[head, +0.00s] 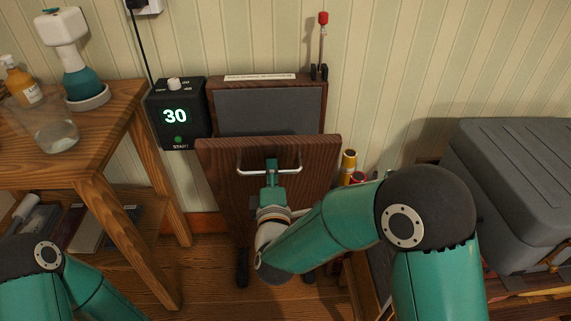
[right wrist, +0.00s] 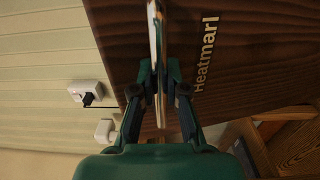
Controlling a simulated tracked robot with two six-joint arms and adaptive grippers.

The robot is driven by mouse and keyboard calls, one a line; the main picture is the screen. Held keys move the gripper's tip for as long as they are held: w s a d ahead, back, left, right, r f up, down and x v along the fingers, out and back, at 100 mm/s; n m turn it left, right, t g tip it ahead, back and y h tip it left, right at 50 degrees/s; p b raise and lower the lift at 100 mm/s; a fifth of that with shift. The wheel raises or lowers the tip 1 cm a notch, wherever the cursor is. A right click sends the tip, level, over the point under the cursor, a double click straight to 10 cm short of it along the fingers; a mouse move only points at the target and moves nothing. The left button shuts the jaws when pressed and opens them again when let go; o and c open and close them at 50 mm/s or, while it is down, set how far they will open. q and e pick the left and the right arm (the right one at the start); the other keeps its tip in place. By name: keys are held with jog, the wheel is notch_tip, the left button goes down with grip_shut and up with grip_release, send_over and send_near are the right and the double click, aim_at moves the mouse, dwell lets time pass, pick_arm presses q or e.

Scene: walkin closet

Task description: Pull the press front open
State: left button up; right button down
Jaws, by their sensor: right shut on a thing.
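The press front (head: 319,155) is a dark wooden panel in the middle of the head view. It stands tilted out from the press body at the top, with a gap behind it. The press body (head: 268,107) has a grey pad inside. A metal bar handle (head: 290,170) crosses the front. My right gripper (head: 271,167) is shut on the handle at its middle. In the right wrist view, the fingers (right wrist: 160,87) close around the handle bar, beside the lettering on the front (right wrist: 207,50). My left gripper is out of view; only my left arm shows.
A control box (head: 175,115) reading 30 with a START button is left of the press. A wooden side table (head: 110,130) holds a bottle, a glass and a white-and-teal device. A grey case (head: 515,185) stands at right. Floor in front of the press is partly clear.

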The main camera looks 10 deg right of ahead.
jog(key=shift+s+d+f, duration=0.1)
jog(key=shift+s+f, duration=0.05)
jog(key=shift+f, duration=0.1)
jog(key=c, duration=1.2)
grip_release()
jog(key=shift+r, duration=0.15)
jog(key=s, duration=0.4)
jog(key=s+a, duration=0.1)
jog(key=s, duration=0.7)
jog(key=shift+a+f, duration=0.2)
jog(key=shift+f, duration=0.05)
jog(key=shift+w, duration=0.1)
